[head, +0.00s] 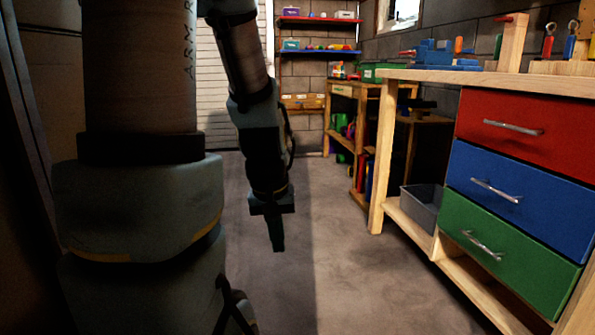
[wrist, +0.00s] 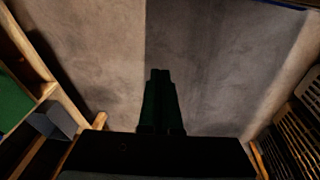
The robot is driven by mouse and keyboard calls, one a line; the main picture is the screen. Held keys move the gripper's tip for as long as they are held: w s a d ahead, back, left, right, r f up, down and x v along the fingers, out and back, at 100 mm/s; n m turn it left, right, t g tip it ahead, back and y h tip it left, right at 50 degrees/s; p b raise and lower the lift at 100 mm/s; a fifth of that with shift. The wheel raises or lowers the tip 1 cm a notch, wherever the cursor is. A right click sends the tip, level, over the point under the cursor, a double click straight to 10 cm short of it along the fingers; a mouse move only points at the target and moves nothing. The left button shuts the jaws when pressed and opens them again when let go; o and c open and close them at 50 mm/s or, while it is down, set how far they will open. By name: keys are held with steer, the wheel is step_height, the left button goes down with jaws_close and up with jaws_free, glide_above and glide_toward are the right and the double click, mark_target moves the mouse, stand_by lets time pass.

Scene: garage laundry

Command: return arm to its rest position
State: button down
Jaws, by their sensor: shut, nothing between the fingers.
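My gripper (head: 278,236) hangs from my arm, pointing down over the bare floor (head: 330,265), left of the workbench. Its fingers are together with nothing between them. In the wrist view my gripper (wrist: 160,75) shows as a dark, closed shape over the grey floor, touching nothing. My arm hangs bent downward beside my column in the head view.
The workbench with a red drawer (head: 520,130), a blue drawer (head: 520,195) and a green drawer (head: 510,260) stands at the right, all shut. A grey bin (head: 421,207) sits on its low shelf. Shelves (head: 318,52) stand at the back. The middle floor is clear.

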steer(key=s+a+m, duration=0.1)
steer(key=s+a, duration=0.1)
steer(key=a, duration=0.2)
step_height(320, 180, up, 37)
steer(key=d+p, duration=0.1)
steer(key=p, duration=3.6)
steer(key=shift+w+y, duration=0.2)
steer(key=shift+y, duration=0.1)
steer(key=shift+d+f, duration=0.1)
steer(key=shift+f, duration=0.05)
